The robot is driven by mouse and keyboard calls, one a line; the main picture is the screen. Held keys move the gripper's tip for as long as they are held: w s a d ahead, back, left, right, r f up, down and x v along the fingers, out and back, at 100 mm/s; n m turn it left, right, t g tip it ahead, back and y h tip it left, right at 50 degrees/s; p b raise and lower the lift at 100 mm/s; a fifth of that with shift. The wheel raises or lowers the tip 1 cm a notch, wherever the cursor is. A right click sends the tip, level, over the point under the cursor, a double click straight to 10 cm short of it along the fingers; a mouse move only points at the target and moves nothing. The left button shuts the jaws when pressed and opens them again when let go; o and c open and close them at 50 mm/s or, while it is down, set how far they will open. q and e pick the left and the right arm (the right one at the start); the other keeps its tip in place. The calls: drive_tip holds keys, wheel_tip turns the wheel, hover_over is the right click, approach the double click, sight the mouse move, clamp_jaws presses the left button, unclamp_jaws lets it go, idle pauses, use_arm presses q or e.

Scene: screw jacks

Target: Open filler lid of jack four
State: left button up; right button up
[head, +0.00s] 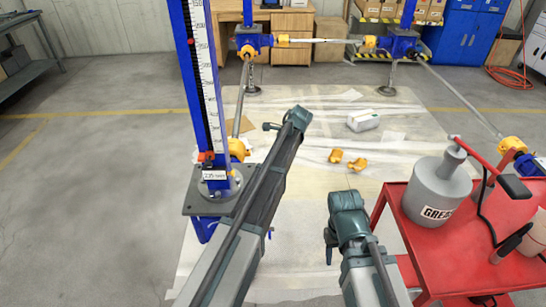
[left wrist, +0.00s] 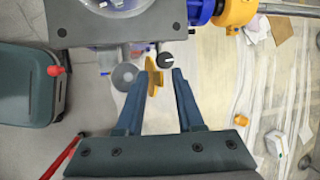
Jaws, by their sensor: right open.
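The nearest screw jack stands at the left in the head view, with a blue column (head: 184,60), a scale and a grey base plate (head: 190,205). I cannot read a jack number. In the left wrist view a grey jack housing (left wrist: 85,25) fills the top. Below it are a small yellow part (left wrist: 152,82) and a round black knob (left wrist: 167,61); I cannot tell which is the filler lid. My left gripper (left wrist: 158,73) is open, its fingertips either side of the yellow part, apart from it. In the head view my left arm hides that gripper. My right gripper (head: 329,245) hangs open and empty.
A red cart (head: 470,262) with a grey grease can (head: 436,190) stands at the right. Yellow half covers (head: 357,164) and a white container (head: 363,120) lie on the floor sheet. Shafts link other jacks behind. Floor at left is clear.

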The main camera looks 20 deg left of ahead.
use_arm(q)
drive_tip(key=shift+s+d+r, duration=0.1)
drive_tip(key=shift+r, duration=0.05)
drive_tip(key=p+v, duration=1.2)
drive_tip(key=v, duration=0.1)
drive_tip(key=shift+r, duration=0.3)
drive_tip(key=s+d+f+n+h, duration=0.1)
drive_tip(key=s+d+n, duration=0.3)
drive_tip(key=s, duration=1.2)
drive_tip(key=s+d+f+n+g+h, duration=0.1)
drive_tip(key=s+d+n+h, duration=0.2)
drive_tip(key=s, duration=1.3)
drive_tip(key=d+n, duration=0.2)
drive_tip(key=n, duration=0.1)
drive_tip(key=shift+s+d, duration=0.2)
drive_tip(key=shift+d, duration=0.1)
drive_tip(key=shift+d, duration=0.15)
